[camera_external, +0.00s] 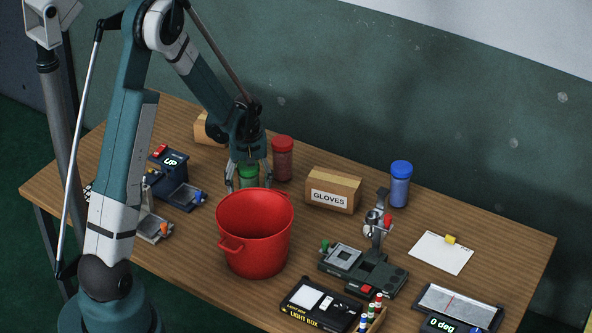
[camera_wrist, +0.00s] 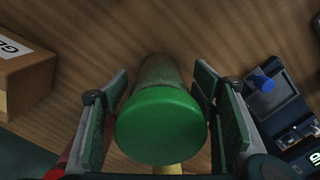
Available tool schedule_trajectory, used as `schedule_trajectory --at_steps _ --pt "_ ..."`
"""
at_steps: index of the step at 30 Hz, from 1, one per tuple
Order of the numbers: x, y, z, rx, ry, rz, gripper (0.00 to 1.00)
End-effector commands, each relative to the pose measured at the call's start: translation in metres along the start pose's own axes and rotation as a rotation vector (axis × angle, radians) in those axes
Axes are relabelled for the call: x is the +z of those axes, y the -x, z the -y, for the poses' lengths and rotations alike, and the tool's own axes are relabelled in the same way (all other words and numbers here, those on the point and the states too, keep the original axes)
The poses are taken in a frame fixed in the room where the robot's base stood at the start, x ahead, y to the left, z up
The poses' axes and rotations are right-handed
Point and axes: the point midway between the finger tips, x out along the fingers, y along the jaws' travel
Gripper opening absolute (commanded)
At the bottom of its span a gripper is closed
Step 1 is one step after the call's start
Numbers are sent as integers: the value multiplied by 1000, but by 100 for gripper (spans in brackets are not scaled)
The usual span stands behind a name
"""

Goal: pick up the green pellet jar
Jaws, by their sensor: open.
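The green pellet jar (camera_external: 248,175) stands on the wooden table behind the red bucket, which hides its lower part in the external view. In the wrist view the jar's round green lid (camera_wrist: 160,124) faces the camera, with its duller body beyond. My gripper (camera_external: 248,180) is over the jar from above. In the wrist view my gripper (camera_wrist: 160,112) has one finger on each side of the jar, open. A narrow gap shows on the right side; on the left I cannot tell whether the finger touches.
A red bucket (camera_external: 255,235) stands just in front of the jar. A red jar (camera_external: 282,160) is close behind. A gloves box (camera_external: 333,190), a blue jar (camera_external: 400,185) and a device with a display (camera_external: 174,185) stand around. The table's front left is partly clear.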

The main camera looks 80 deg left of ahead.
Motion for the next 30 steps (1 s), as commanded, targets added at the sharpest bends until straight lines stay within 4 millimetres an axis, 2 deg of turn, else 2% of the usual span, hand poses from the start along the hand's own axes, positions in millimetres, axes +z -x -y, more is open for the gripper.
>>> schedule_trajectory --at_steps 12,20,30 --pt "0 0 0 0 0 0 58" --pt "0 0 0 0 0 0 24" --pt "0 2 0 0 0 0 22"
